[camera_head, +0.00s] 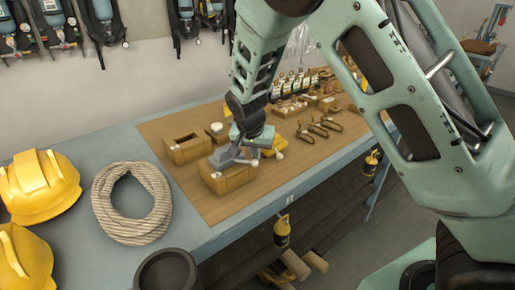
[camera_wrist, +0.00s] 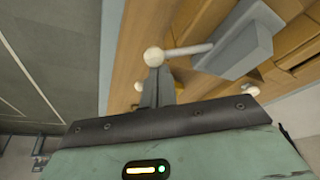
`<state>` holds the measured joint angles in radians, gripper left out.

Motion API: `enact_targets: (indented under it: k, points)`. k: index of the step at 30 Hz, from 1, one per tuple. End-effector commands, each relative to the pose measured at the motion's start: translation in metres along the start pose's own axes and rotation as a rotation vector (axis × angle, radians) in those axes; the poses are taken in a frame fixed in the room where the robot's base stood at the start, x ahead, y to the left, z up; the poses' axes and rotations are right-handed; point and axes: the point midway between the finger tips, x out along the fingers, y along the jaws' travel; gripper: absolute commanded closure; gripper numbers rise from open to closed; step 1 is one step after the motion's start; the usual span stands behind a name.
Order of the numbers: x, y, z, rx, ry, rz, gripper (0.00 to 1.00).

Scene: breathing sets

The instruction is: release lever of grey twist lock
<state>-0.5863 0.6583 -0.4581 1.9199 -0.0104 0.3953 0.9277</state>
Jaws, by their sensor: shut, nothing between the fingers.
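The grey twist lock (camera_head: 224,157) sits on a wooden block (camera_head: 228,180) near the front of the brown mat. In the wrist view its grey body (camera_wrist: 240,42) is at upper right, and a light rod lever (camera_wrist: 188,51) runs left from it to a white ball knob (camera_wrist: 153,57). My gripper (camera_wrist: 157,74) is shut and empty. Its fingertips appear right at the ball knob in the wrist view; I cannot tell whether they touch it. In the head view my gripper (camera_head: 250,133) is just behind and above the lock, its fingertips hidden.
Another wooden block (camera_head: 187,150) stands behind the lock. Metal clips (camera_head: 318,128) and several small fittings lie farther back. A rope coil (camera_head: 131,203) and yellow helmets (camera_head: 40,187) are at left. The mat left of the blocks is clear.

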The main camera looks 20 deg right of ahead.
Motion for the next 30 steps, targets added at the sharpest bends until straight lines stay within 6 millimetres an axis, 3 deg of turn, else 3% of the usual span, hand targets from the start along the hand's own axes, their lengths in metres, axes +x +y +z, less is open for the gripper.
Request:
enact_targets:
  k: [21, 30]
  points:
    - [-0.021, -0.03, 0.053, 0.598, 0.002, 0.221, 1.0]
    - [-0.024, -0.043, 0.063, 0.701, 0.0, 0.258, 1.0]
